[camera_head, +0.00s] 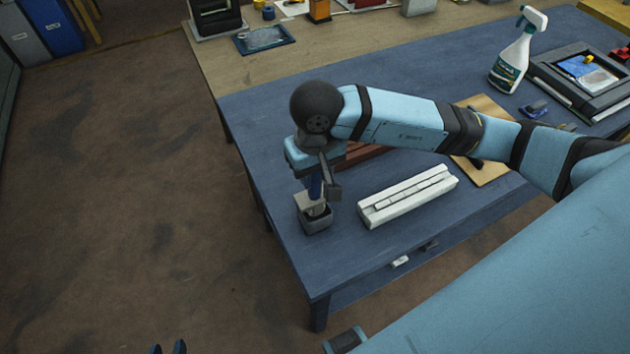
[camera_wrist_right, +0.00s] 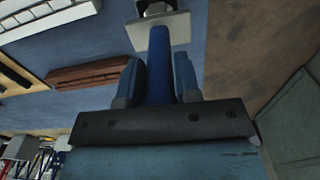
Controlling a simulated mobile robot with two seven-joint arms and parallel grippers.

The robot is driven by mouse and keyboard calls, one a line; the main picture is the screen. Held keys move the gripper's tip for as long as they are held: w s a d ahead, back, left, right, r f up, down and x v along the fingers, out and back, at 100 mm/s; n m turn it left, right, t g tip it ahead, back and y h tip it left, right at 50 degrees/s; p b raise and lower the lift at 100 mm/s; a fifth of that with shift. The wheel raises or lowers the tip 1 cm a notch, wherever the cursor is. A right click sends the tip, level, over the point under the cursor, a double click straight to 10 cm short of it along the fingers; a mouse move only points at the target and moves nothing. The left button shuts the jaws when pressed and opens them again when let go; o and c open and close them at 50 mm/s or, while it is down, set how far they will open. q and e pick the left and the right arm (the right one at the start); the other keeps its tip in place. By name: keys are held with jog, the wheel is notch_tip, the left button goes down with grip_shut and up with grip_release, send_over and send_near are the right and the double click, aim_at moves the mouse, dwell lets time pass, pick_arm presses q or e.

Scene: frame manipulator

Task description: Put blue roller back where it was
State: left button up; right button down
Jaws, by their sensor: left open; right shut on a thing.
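My right gripper (camera_head: 318,180) is shut on the blue roller (camera_head: 315,188), near the front left corner of the blue table. The roller's blue handle (camera_wrist_right: 160,65) shows between the two fingers in the right wrist view. The roller's lower end is at a small grey square holder (camera_head: 317,224); whether it rests inside or hangs just above it, I cannot tell. My left gripper (camera_head: 167,348) shows only as dark fingertips at the bottom edge of the head view, open and apart from everything.
A white grooved block (camera_head: 408,196) lies right of the holder. Reddish-brown slats (camera_head: 365,154) lie behind, partly hidden by my arm. The blue table (camera_head: 275,110) is clear at left.

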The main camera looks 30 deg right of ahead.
aim_at(315, 185)
notch_tip(315, 185, down, 4)
jog(key=shift+r, duration=0.1)
jog(key=shift+f, duration=0.2)
jog(key=c, duration=0.8)
grip_release()
jog(key=shift+r, duration=0.1)
jog(key=shift+r, duration=0.1)
